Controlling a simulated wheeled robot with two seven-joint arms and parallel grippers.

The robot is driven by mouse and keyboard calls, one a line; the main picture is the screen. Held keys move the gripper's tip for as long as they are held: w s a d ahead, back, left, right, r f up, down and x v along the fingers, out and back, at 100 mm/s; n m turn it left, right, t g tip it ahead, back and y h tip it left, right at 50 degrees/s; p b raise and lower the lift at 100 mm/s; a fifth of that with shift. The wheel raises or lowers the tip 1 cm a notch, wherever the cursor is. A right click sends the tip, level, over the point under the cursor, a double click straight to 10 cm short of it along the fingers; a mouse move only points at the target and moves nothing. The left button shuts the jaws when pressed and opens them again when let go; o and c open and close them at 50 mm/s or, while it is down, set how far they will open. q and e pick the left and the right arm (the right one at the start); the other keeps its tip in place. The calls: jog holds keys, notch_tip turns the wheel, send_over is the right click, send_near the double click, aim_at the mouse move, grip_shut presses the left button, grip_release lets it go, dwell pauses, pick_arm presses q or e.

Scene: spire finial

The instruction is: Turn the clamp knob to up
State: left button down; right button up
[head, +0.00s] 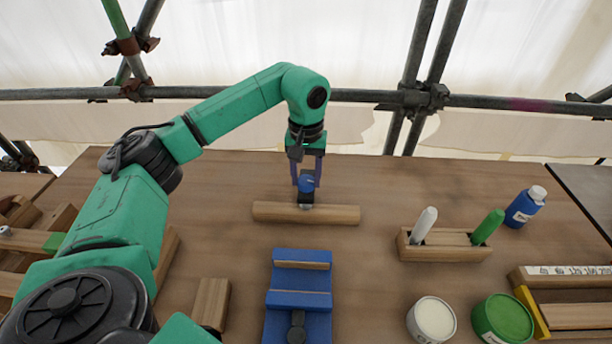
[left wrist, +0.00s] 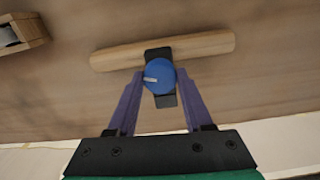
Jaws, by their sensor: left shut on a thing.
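The clamp knob (head: 306,184) is a round blue knob on a dark bracket, in front of a light wooden bar (head: 340,214) on the table. In the left wrist view the knob (left wrist: 158,77) carries a pale pointer mark that points to the left of that picture. My left gripper (head: 306,180) comes down from above, and its purple fingers are shut on the knob, one on each side. The wooden bar (left wrist: 205,43) lies beyond the knob in the wrist view. My right gripper is not in view.
A blue stand (head: 300,285) is nearer on the table. A wooden holder (head: 445,252) with a white and a green marker, a blue bottle (head: 525,207), a white pot (head: 432,320) and a green pot (head: 502,320) stand to the right. Wooden pieces lie at the left.

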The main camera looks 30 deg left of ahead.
pick_arm(q)
jog(key=n, duration=0.4)
jog(key=shift+w+r+n, duration=0.1)
jog(key=shift+n, duration=0.2)
jog(key=n, duration=1.4)
jog(key=shift+r+n, duration=0.1)
jog(key=shift+n, duration=0.2)
jog(key=n, duration=0.5)
jog(key=shift+w+p, duration=0.1)
jog(key=shift+p, duration=0.25)
jog(key=n, duration=0.9)
jog(key=shift+r+p, duration=0.1)
jog(key=shift+p, duration=0.2)
jog(key=n, duration=0.5)
jog(key=shift+a, duration=0.1)
jog(key=n, duration=0.4)
jog(key=shift+n+p, duration=0.3)
jog(key=shift+p, duration=0.1)
jog(key=n, duration=0.5)
jog(key=shift+p, duration=0.3)
jog(key=n, duration=0.5)
jog(key=shift+p, duration=0.3)
jog(key=n, duration=0.4)
jog(key=shift+n+p, duration=0.35)
jog(key=shift+n, duration=0.05)
